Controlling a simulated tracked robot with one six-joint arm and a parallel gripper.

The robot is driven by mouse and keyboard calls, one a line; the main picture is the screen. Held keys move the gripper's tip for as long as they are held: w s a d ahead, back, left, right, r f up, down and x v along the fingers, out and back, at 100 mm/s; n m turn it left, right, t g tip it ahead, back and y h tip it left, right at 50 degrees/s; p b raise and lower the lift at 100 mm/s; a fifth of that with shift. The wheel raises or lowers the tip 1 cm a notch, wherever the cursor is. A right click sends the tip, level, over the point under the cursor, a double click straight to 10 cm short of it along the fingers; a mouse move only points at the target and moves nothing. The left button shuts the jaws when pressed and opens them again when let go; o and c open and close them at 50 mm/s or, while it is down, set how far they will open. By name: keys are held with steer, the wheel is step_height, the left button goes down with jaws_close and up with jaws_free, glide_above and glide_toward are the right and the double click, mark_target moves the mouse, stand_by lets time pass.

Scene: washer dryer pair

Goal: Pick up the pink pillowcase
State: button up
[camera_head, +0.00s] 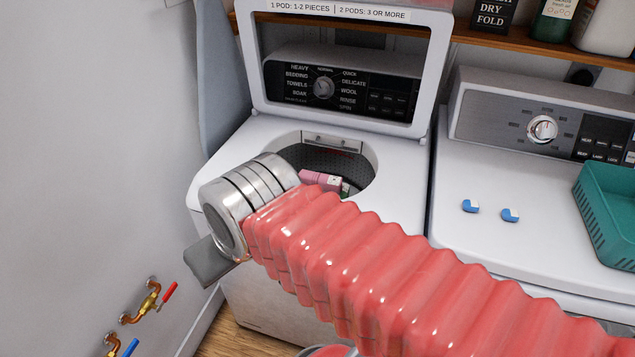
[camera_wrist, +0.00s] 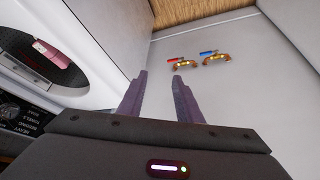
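A folded pink cloth (camera_head: 313,177), which looks like the pillowcase, lies inside the open washer drum (camera_head: 362,170). A white piece and something green sit beside it. My arm hides part of the drum and perhaps part of the cloth. The cloth also shows in the wrist view (camera_wrist: 52,52), at the left through the washer opening. My gripper (camera_wrist: 162,78) has its two fingers spread apart with nothing between them. It is to the side of the washer, away from the cloth, with the wall behind the fingers. In the head view my wrist hides the fingers.
The washer lid (camera_head: 340,15) stands open. A dryer (camera_head: 480,260) to the right bears two blue-and-white pods (camera_head: 490,211) and a teal basket (camera_head: 608,215). Red- and blue-handled taps (camera_head: 152,298) stick out of the left wall. Bottles stand on the shelf (camera_head: 530,40) above.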

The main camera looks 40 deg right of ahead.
steer(key=o, duration=0.3)
steer(key=shift+w+d+r, duration=0.1)
steer(key=shift+w+r, duration=0.05)
steer(key=shift+w, duration=0.1)
steer(key=o, duration=0.3)
steer(key=shift+n+g, duration=0.3)
steer(key=w, duration=0.1)
steer(key=w+d+r, duration=0.1)
steer(key=w, duration=0.1)
steer(key=w+d, duration=0.1)
steer(key=shift+w+d+r, duration=0.15)
steer(key=shift+w+r, duration=0.1)
steer(key=shift+r, duration=0.1)
steer(key=w+d, duration=0.5)
steer(key=w, duration=0.1)
steer(key=n+g+y, duration=0.1)
steer(key=n+y, duration=0.1)
steer(key=n, duration=0.3)
glide_above(322, 176)
steer(key=s+d, duration=0.2)
steer(key=s, duration=0.2)
step_height(322, 176, down, 17)
steer(key=shift+f, duration=0.2)
steer(key=shift+x, duration=4.3)
